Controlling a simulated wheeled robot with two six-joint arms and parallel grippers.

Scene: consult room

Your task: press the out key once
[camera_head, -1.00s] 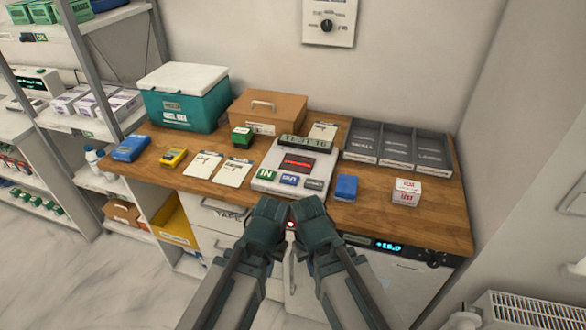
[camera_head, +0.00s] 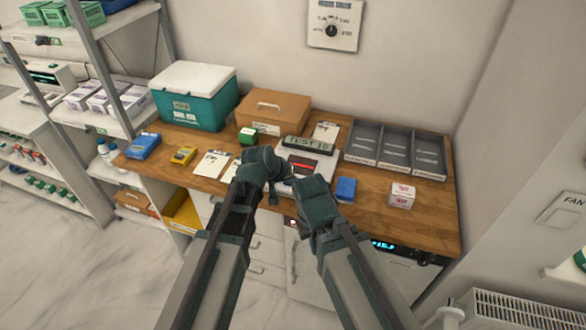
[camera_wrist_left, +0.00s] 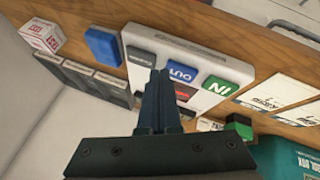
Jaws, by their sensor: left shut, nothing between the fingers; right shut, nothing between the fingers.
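The white keypad device (camera_head: 326,166) stands on the wooden counter. In the head view my grippers hide its keys. The left wrist view shows it upside down, with the blue OUT key (camera_wrist_left: 181,72) between the green IN key (camera_wrist_left: 220,86) and a grey-green key (camera_wrist_left: 141,57). My left gripper (camera_wrist_left: 160,73) is shut and empty, over the device, its tips appearing between the OUT key and the grey-green key; I cannot tell whether they touch. My right gripper (camera_head: 311,188) is shut and empty at the device's front edge, close to the left one.
A blue box (camera_head: 346,189) and a red-white box (camera_head: 402,195) stand to the right, before a grey divided tray (camera_head: 360,149). A teal cooler (camera_head: 193,98) and a brown case (camera_head: 272,110) stand behind.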

